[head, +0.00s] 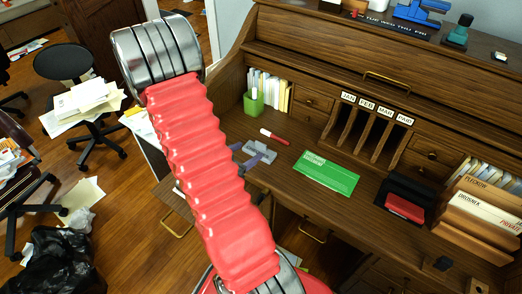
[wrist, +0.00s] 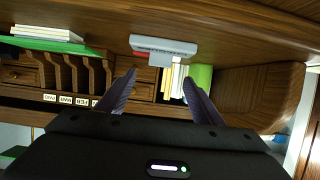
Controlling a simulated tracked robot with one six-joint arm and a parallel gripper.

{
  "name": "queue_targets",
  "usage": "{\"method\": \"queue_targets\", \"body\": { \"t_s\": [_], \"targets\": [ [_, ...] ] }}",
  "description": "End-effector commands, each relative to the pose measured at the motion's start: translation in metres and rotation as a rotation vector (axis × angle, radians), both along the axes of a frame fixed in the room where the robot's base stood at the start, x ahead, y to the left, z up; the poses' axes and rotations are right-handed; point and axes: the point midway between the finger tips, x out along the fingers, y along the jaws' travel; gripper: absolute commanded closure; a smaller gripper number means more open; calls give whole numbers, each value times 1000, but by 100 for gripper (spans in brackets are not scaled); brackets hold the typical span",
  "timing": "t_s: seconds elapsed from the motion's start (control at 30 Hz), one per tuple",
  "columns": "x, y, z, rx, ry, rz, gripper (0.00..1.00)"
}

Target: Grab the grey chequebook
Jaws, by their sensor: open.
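The grey chequebook (head: 264,152) lies on the brown desktop, left of a green chequebook (head: 326,174). In the upside-down wrist view the grey chequebook (wrist: 165,45) shows as a pale slab ahead of the fingers. My gripper (head: 244,155) is at the chequebook's left side in the head view, its two dark fingers apart, partly hidden by my red arm. In the wrist view my gripper (wrist: 158,75) is open with nothing between the fingertips. I cannot tell how high it is above the desktop.
A red marker (head: 274,137) lies just behind the grey chequebook. A green holder (head: 253,103) stands at the back left, beside upright books. Labelled slots (head: 366,133) rise at the back. A black tray with a red pad (head: 405,206) is at the right.

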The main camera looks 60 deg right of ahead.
Motion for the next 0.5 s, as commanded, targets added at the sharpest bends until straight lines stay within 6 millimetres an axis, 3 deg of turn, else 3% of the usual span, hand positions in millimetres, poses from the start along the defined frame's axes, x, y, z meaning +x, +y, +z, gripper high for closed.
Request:
{"method": "queue_targets", "body": {
  "t_s": [0.2,0.5],
  "targets": [
    [-3,-22,-9,0,0,-2,39],
    [-3,-25,-11,0,-1,0,39]
  ]
}}
